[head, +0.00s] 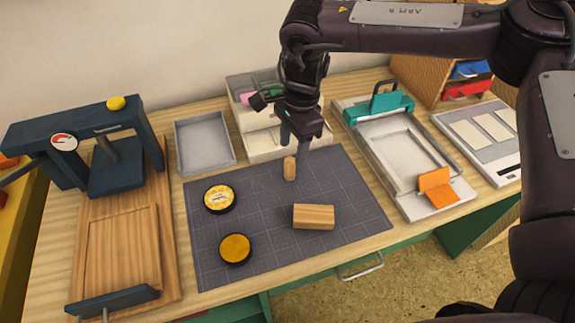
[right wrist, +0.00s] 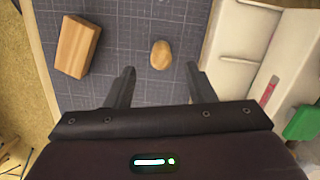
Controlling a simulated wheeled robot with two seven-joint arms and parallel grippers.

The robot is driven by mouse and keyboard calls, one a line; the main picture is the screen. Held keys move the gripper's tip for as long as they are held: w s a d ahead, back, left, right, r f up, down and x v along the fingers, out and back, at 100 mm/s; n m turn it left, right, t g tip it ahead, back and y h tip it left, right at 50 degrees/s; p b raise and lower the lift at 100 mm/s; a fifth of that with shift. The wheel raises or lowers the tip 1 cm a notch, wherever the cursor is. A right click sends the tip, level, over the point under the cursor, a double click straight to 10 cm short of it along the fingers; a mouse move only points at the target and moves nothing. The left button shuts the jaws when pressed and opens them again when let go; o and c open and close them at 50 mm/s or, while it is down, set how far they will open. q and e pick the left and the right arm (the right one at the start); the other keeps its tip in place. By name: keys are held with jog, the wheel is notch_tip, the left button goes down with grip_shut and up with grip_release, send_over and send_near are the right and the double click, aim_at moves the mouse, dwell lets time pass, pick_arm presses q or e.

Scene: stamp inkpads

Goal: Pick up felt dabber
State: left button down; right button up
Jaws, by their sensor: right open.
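The felt dabber (head: 290,168) seems to be the small upright wooden piece with a rounded top on the dark gridded mat (head: 260,258). In the right wrist view the dabber (right wrist: 161,54) shows as a pale rounded wooden top; no felt can be made out. My right gripper (head: 295,145) hangs above and just behind it, pointing down. In the right wrist view its two fingers (right wrist: 160,72) are spread apart with nothing between them, and the dabber lies just beyond their tips. My left gripper is out of view.
A wooden block (head: 314,217) lies on the mat, with an open inkpad tin (head: 235,249) and a yellow-labelled tin (head: 219,198) to its left. A white organizer (head: 262,145) stands behind. A press (head: 120,165) stands left, a grey tray (head: 204,145) behind the mat, and a teal-clamped frame (head: 400,160) right.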

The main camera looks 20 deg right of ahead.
aim_at(290, 159)
jog(key=f, duration=0.4)
jog(key=a+f, duration=0.1)
jog(key=f, duration=0.2)
jog(key=shift+c, duration=0.4)
jog(key=c, duration=1)
